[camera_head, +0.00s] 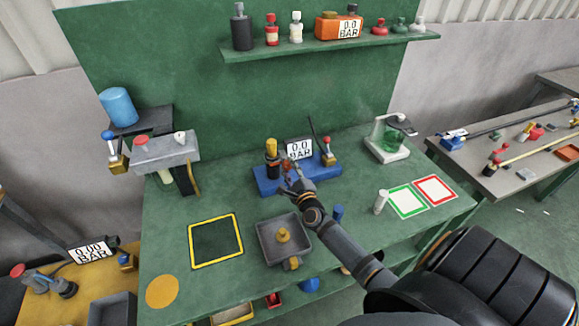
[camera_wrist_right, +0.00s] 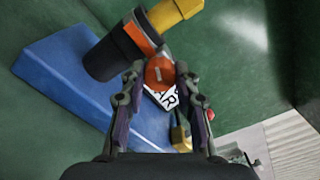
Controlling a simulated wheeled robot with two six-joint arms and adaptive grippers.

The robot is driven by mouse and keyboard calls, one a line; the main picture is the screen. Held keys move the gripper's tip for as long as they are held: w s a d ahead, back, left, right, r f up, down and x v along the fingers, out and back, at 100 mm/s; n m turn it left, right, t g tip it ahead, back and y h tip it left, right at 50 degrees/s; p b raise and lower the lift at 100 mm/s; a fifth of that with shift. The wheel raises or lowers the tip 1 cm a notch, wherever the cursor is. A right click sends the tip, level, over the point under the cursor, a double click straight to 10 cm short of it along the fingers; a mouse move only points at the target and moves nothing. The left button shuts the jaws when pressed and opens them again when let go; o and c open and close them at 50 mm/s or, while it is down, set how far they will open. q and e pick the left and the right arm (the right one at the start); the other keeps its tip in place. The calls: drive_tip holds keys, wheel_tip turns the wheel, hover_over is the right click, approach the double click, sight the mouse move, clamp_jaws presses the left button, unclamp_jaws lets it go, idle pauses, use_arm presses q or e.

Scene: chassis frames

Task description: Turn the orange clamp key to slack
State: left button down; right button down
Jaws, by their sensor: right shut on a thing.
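The orange clamp key (camera_wrist_right: 160,74) is a round orange piece with a slot mark, on the side of a dark cylinder with an orange band (camera_wrist_right: 120,50) and a yellow top (camera_wrist_right: 172,12). The cylinder (camera_head: 272,168) stands on a blue base (camera_head: 265,186) on the green bench. My right gripper (camera_wrist_right: 160,72) is shut on the key, with one finger on each side of it. In the head view, my right gripper (camera_head: 287,174) reaches the front of the cylinder and hides most of the key. My left gripper is not in view.
A display reading 0.0 BAR (camera_head: 299,149) and a red-knobbed lever (camera_head: 327,150) stand on the blue base. A grey tray (camera_head: 268,240) lies in front. A white cylinder (camera_head: 381,202) stands to the right. The bench inside the yellow-edged square (camera_head: 191,241) is clear.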

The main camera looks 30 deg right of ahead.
drive_tip(key=n+p, duration=0.2)
drive_tip(key=n, duration=0.4)
drive_tip(key=shift+r+n, duration=0.1)
drive_tip(key=shift+n, duration=0.2)
drive_tip(key=n+p, duration=0.2)
drive_tip(key=n, duration=0.3)
drive_tip(key=shift+n+p, duration=0.3)
drive_tip(key=shift+n, duration=0.1)
drive_tip(key=c, duration=1)
unclamp_jaws()
drive_tip(key=shift+s, duration=0.1)
drive_tip(key=v, duration=1.2)
